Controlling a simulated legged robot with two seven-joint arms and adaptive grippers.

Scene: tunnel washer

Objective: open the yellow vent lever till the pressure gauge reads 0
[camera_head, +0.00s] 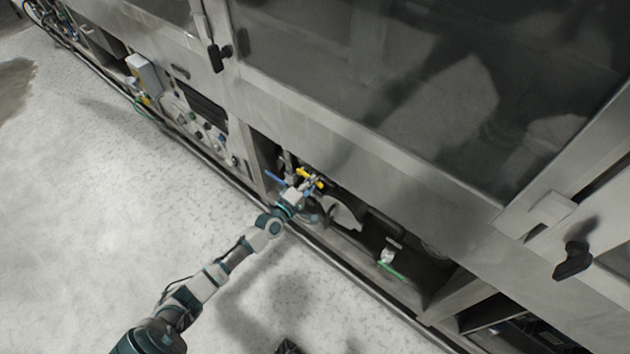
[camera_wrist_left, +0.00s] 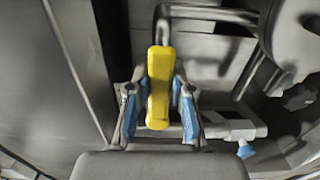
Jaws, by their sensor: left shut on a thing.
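The yellow vent lever (camera_head: 311,178) sits in the low open bay of the steel machine. In the left wrist view the yellow lever (camera_wrist_left: 159,86) stands lengthwise between the two blue-padded fingers of my left gripper (camera_wrist_left: 160,105). In the head view my left arm reaches in from the lower left, and my left gripper (camera_head: 303,188) is at the lever, shut on it. The pressure gauge cannot be made out in either view. My right gripper is not in view.
A blue handle (camera_head: 274,177) is just left of the yellow lever. A green handle (camera_head: 391,271) is farther right in the bay. A control panel (camera_head: 205,125) with several knobs is at the left. The floor (camera_head: 90,200) in front is clear.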

